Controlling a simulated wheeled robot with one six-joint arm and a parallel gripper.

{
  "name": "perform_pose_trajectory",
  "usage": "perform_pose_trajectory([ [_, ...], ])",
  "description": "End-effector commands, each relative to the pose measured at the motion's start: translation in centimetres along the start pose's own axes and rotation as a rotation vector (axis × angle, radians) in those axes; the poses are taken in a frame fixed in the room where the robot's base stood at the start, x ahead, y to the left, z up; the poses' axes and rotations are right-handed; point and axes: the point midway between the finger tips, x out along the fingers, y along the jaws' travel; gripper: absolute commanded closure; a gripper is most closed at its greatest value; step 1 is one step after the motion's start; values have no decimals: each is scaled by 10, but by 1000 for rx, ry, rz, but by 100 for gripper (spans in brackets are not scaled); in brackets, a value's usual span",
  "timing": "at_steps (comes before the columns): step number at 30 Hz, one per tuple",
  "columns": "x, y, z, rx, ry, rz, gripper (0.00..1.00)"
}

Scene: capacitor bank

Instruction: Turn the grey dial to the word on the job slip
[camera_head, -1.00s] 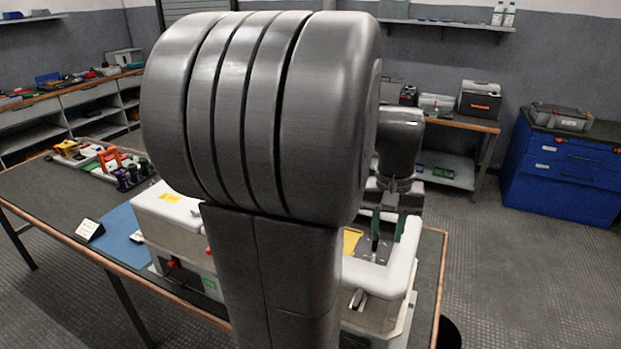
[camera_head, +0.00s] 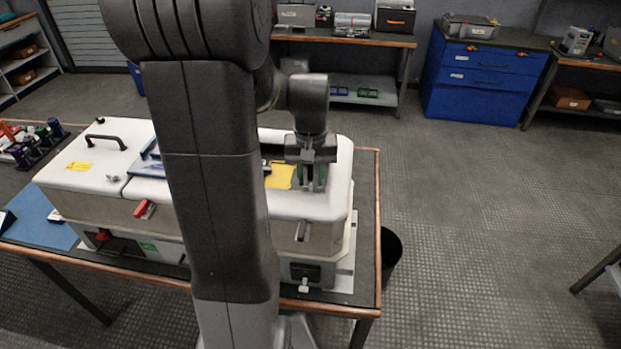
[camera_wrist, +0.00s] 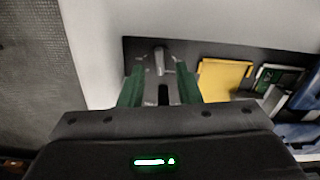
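My gripper (camera_head: 313,180) points down over the recess in the right part of the large white-topped case on the bench. In the wrist view its two green fingers (camera_wrist: 159,82) are apart. A narrow grey upright piece (camera_wrist: 159,60) shows between and just beyond them; it may be the grey dial, and I cannot tell whether the fingers touch it. No dial words are legible. A yellow card (camera_head: 281,175) lies beside the gripper; it also shows in the wrist view (camera_wrist: 222,78).
The white-topped case (camera_head: 98,158) has a black handle, a red latch (camera_head: 145,209) and metal clasps. A blue mat (camera_head: 40,215) lies left of it. A black bin (camera_head: 390,253) stands right of the bench. Floor to the right is clear.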

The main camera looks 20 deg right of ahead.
Motion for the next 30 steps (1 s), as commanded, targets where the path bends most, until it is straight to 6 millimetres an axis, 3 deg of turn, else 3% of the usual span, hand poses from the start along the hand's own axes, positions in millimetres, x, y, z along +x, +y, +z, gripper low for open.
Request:
perform_pose_trajectory([
  [6, 15, 0, 0, 0, -1, 0, 69],
  [14, 16, 0, 0, 0, 1, 0, 69],
  [19, 16, 0, 0, 0, 1, 0, 100],
  [30, 16, 0, 0, 36, 1, 0, 100],
])
